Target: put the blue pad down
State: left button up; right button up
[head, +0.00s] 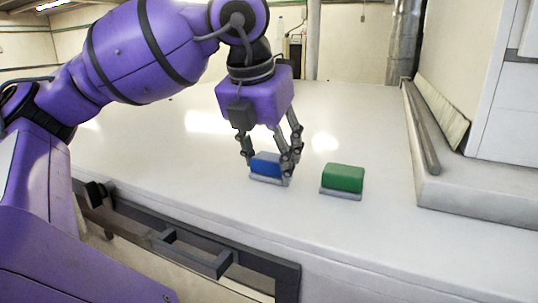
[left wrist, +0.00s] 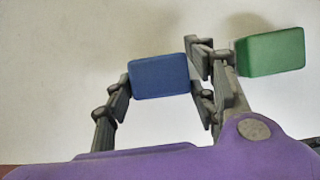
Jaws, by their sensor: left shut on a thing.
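The blue pad (head: 266,164) is a small block with a grey base, low at the white table's surface. My left gripper (head: 269,163) points down and is shut on it, one finger on each side. I cannot tell whether the pad's base touches the table. The pad also shows between the fingers in the left wrist view (left wrist: 159,77). My right gripper is in neither view.
A green pad (head: 343,178) with a grey base stands just right of the blue pad, and it shows beside the right finger in the left wrist view (left wrist: 272,53). The white table (head: 170,150) is clear to the left. A raised ledge (head: 470,195) bounds it at right.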

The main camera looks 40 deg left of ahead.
aim_at(268, 157)
pick_arm(q)
jog(key=o, duration=1.3)
jog(key=shift+o, duration=0.2)
jog(key=shift+r, duration=0.3)
jog(key=shift+b+v, duration=0.75)
jog(key=shift+v, duration=0.35)
jog(key=shift+s+a+r+b, duration=0.1)
jog(key=shift+s+r+b, duration=0.1)
jog(key=shift+r+b, duration=0.1)
jog(key=shift+b+v, duration=0.55)
jog(key=shift+v, duration=0.45)
jog(key=v, duration=0.6)
jog(key=shift+r, duration=0.3)
pick_arm(e)
jog(key=shift+d+f, duration=0.2)
jog(key=shift+f, duration=0.4)
jog(key=shift+d+f, duration=0.15)
jog(key=shift+f, duration=0.4)
pick_arm(q)
jog(key=shift+s, duration=0.1)
pick_arm(e)
jog(key=shift+s+f, duration=0.15)
